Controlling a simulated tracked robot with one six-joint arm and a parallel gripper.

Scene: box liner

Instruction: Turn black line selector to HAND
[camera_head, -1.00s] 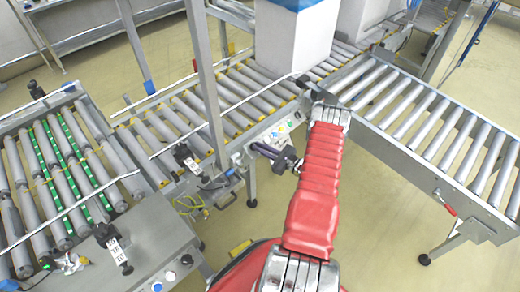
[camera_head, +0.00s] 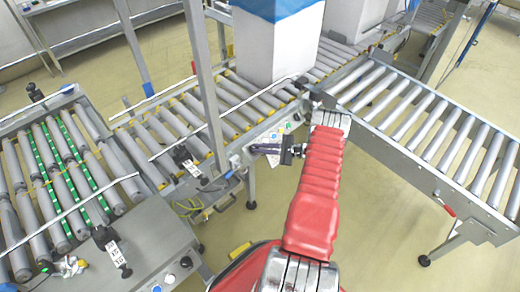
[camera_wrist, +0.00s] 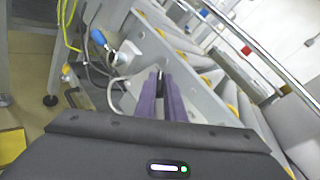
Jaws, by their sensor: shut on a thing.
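My gripper (camera_head: 256,148) is at the front side of the roller conveyor, against the control panel (camera_head: 272,140). In the wrist view its two purple fingers (camera_wrist: 161,78) point away from the camera at the grey side frame. They are close together, shut on a small dark piece between their tips, which appears to be the black line selector (camera_wrist: 161,75). The selector's pointer and the HAND marking cannot be read. The gripper hides part of the panel in the head view.
A tall white box with a blue top (camera_head: 277,45) stands on the conveyor behind the panel. A blue connector with a grey cable (camera_wrist: 98,38) sits left of the fingers. A grey upright post (camera_head: 204,80) stands left of my gripper. Another roller conveyor (camera_head: 430,125) lies right.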

